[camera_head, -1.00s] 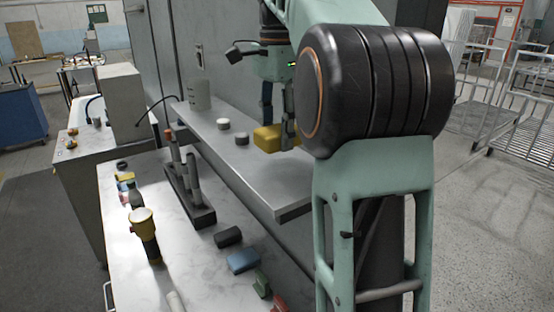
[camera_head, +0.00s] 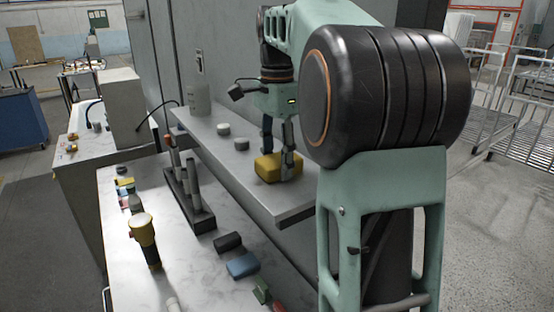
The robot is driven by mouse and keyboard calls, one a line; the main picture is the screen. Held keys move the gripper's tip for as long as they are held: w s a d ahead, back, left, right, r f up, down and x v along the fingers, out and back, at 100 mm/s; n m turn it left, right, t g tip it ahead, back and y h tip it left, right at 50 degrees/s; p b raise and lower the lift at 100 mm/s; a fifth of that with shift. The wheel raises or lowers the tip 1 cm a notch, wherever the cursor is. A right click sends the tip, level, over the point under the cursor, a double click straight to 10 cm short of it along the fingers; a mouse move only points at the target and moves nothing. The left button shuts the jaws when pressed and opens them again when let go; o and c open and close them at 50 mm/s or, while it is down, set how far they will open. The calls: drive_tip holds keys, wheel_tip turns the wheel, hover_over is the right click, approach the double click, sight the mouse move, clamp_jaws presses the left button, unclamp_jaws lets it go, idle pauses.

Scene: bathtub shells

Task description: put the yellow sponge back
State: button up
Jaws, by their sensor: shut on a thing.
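The yellow sponge (camera_head: 267,168) is a small rounded block at the raised grey shelf (camera_head: 228,160), toward its near right end. My gripper (camera_head: 277,160) points down with its fingers on either side of the sponge and is shut on it. The sponge's underside looks very close to the shelf top; I cannot tell whether it touches. Part of the sponge is hidden behind the nearer finger.
The lower white table (camera_head: 180,255) holds a dark rack (camera_head: 196,212), a yellow-topped torch (camera_head: 144,232), a blue block (camera_head: 242,265) and a black block (camera_head: 228,241).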

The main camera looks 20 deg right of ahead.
sight(274, 158)
drive_tip(key=o, duration=1.1)
drive_tip(key=shift+f+b, duration=0.15)
drive_tip(key=shift+b, duration=0.2)
wheel_tip(274, 158, up, 11)
drive_tip(key=p, duration=0.2)
drive_tip(key=shift+a, duration=0.25)
drive_tip(key=shift+w, duration=0.1)
